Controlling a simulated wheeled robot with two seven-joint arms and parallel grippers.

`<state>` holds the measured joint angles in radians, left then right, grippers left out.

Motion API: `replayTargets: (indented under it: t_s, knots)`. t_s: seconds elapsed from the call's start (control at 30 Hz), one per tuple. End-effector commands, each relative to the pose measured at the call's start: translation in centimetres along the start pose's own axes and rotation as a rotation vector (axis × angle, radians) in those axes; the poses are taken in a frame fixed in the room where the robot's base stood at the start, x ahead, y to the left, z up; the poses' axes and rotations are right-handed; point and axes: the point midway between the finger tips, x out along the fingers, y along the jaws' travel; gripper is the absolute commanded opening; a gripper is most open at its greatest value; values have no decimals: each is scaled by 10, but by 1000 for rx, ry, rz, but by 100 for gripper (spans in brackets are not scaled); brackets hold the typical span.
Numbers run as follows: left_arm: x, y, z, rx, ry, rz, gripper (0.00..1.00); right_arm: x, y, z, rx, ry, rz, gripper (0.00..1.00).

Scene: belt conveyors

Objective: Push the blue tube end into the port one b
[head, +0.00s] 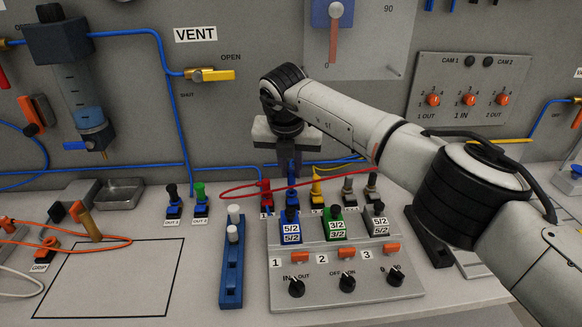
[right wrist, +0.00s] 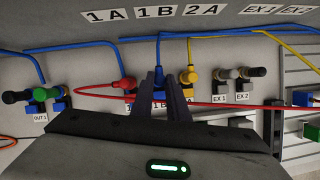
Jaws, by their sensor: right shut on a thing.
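My right gripper (head: 290,172) points down at the row of ports behind the valve block. In the right wrist view its fingers (right wrist: 160,78) are close together, shut on the blue tube end. The blue tube (right wrist: 161,47) rises from between them; the end itself is mostly hidden. The fingers stand at port 1B, between the red plug (right wrist: 126,83) at 1A and the yellow plug (right wrist: 190,75) at 2A. The port 1B label (right wrist: 158,106) is partly covered. I cannot tell whether the blue end is seated. My left gripper is out of view.
A red tube (head: 330,184) crosses in front of the fingers. The valve block (head: 345,275) with levers is in front. A blue rack (head: 232,272) stands to its left; the outlined table area (head: 110,280) is bare.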

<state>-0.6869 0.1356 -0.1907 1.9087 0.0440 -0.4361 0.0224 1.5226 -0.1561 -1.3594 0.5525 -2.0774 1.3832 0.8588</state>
Motion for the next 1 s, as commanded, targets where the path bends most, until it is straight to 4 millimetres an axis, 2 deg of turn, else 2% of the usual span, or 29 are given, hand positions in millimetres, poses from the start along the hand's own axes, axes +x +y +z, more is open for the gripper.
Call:
replayTargets:
  t_s: [1.0]
  knots:
    - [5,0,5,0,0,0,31,7,0,-3,0,0,0,0]
